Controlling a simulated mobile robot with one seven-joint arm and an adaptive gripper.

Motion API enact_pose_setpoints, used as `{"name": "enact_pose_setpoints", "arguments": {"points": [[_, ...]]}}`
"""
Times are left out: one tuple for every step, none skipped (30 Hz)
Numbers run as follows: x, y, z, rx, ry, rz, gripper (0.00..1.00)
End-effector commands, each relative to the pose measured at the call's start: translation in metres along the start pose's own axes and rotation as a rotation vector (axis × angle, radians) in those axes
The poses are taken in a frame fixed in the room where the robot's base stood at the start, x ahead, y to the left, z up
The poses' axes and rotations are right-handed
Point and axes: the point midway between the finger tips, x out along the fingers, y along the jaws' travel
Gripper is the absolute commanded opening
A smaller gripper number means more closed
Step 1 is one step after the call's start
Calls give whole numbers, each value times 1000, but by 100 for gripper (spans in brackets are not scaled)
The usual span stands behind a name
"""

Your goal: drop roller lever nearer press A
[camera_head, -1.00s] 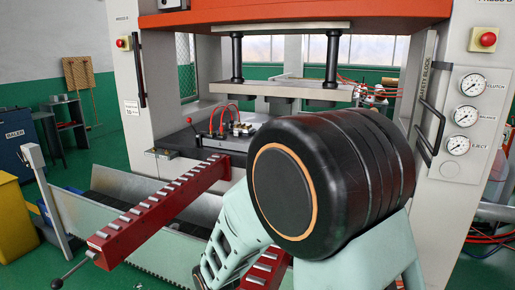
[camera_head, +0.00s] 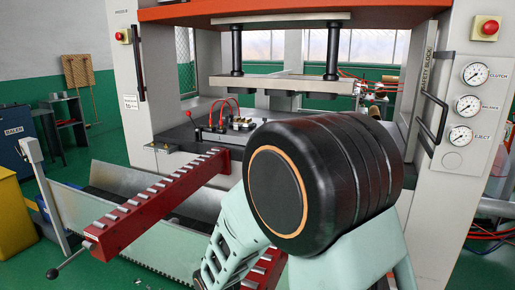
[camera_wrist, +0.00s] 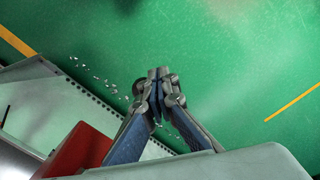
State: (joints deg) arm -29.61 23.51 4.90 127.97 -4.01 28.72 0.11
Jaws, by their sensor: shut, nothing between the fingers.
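Two red roller bars reach out from the press bed. The left roller bar (camera_head: 165,203) carries a row of pale rollers, and a thin lever with a black ball knob (camera_head: 53,273) sticks out from its near end, slanting down. The right roller bar (camera_head: 262,270) is mostly hidden behind my arm; its lever is not seen in the head view. My gripper (camera_wrist: 158,74) is shut and empty in the wrist view, over green floor. A red block (camera_wrist: 80,150), apparently a roller bar's end, lies to its lower left. No lever is clearly seen there.
A grey metal trough (camera_head: 150,235) with a toothed edge runs below the bars; its perforated edge (camera_wrist: 95,105) is near my gripper. Press uprights (camera_head: 460,170) stand on both sides. Small scraps (camera_wrist: 112,85) lie on the floor. Open green floor (camera_wrist: 220,60) lies beyond my gripper.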

Motion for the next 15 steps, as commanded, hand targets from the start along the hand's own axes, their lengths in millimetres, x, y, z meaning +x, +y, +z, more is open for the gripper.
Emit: {"name": "enact_pose_setpoints", "arguments": {"points": [[5, 0, 0, 0, -1, 0, 0], [6, 0, 0, 0, 0, 0, 0], [8, 0, 0, 0, 0, 0, 0], [10, 0, 0, 1, 0, 0, 0], [11, 0, 0, 1, 0, 0, 0], [12, 0, 0, 1, 0, 0, 0], [13, 0, 0, 1, 1, 0, 0], [13, 0, 0, 1, 1, 0, 0], [13, 0, 0, 1, 1, 0, 0], [13, 0, 0, 1, 1, 0, 0], [13, 0, 0, 1, 1, 0, 0], [12, 1, 0, 1, 1, 1, 0], [12, 1, 0, 1, 1, 1, 0], [12, 1, 0, 1, 1, 1, 0], [12, 1, 0, 1, 1, 1, 0]]}}
